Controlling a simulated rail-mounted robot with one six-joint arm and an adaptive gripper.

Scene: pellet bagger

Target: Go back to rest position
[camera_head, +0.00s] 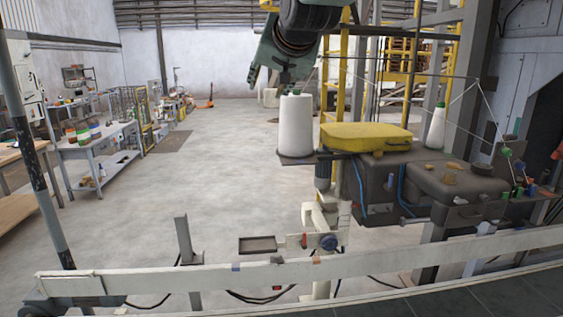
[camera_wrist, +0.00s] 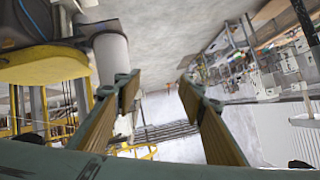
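My gripper (camera_wrist: 157,84) shows in the wrist view with its two tan-padded fingers apart and nothing between them. In the head view its green end hangs at the top centre, above the white thread cone (camera_head: 295,124); its fingertips are hard to make out there. The cone stands upright on a small plate left of the bagger's head. It also shows in the wrist view (camera_wrist: 112,62), just beyond the left finger, apparently not held. The wrist picture is strongly turned over.
The dark machine head (camera_head: 385,183) carries a yellow cover (camera_head: 366,137). A second white cone (camera_head: 436,128) stands behind it at the right. A pale rail (camera_head: 200,280) crosses the front. A workbench (camera_head: 98,142) is at the left; the floor between is open.

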